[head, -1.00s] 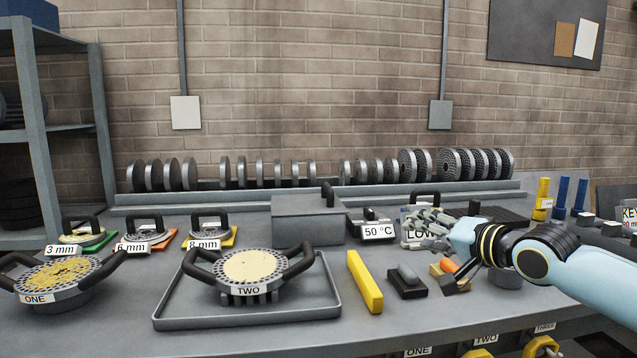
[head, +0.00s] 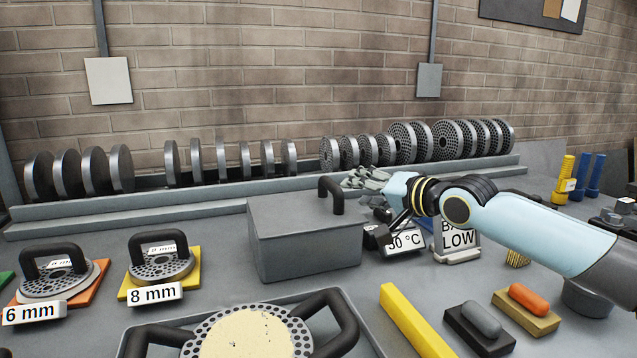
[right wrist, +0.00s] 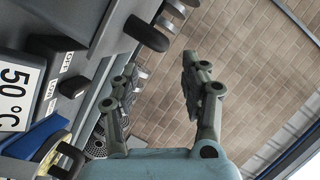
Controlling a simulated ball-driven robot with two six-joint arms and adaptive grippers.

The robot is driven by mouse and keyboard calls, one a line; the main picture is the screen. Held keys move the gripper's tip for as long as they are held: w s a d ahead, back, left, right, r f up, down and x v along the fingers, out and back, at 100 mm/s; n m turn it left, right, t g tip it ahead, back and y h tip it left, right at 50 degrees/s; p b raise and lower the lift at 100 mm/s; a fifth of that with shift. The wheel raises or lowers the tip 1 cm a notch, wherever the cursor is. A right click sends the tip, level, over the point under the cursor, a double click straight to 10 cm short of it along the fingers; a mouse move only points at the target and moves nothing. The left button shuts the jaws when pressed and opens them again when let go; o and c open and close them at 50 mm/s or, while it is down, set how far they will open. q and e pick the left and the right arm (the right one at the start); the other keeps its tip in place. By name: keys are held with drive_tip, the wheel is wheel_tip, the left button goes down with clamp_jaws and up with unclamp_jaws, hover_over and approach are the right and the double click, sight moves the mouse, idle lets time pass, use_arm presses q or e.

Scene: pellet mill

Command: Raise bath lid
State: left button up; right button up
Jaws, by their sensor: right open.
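The bath is a grey box (head: 300,245) on the bench, with a flat grey lid (head: 290,206) lying on it. A black handle (head: 331,192) stands at the lid's right end. My right gripper (head: 358,181) is open, just right of the handle and at about its height. In the right wrist view the two fingers (right wrist: 158,68) are apart with nothing between them; a black handle (right wrist: 146,34) shows beyond the left finger. Whether a finger touches the handle I cannot tell. My left gripper is not in view.
A 50 °C label (right wrist: 17,92) is on the unit beside the bath. A LOW sign (head: 458,240) stands under my right forearm. A rack (head: 120,222) of dies runs behind. Handled dies (head: 160,263) and a tray (head: 375,343) lie in front.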

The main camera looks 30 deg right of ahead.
sight(331, 187)
drive_tip(key=b+x, duration=0.1)
drive_tip(key=x, duration=0.8)
drive_tip(key=shift+s+b, duration=0.1)
drive_tip(key=shift+b, duration=0.3)
drive_tip(key=shift+w+a+f, duration=0.1)
drive_tip(key=shift+w, duration=0.5)
drive_tip(key=shift+c, duration=0.7)
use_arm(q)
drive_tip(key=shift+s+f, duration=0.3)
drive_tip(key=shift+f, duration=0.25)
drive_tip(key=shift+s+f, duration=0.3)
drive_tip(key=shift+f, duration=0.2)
use_arm(e)
clamp_jaws()
